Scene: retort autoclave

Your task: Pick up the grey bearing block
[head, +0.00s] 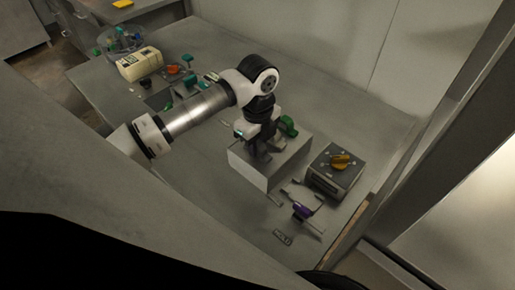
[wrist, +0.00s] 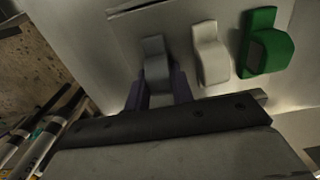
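The grey bearing block (wrist: 156,62) stands at the left of a row of similar blocks in the wrist view. My gripper (wrist: 160,86) has its two dark fingers on either side of the grey block, very close to its sides. I cannot tell whether they press on it. In the head view my gripper (head: 261,152) points down at the top of a pale box (head: 249,166), and the grey block is hard to make out there.
A white block (wrist: 210,56) and a green block (wrist: 266,42) stand just right of the grey one. A labelled container (head: 139,64) stands at the left.

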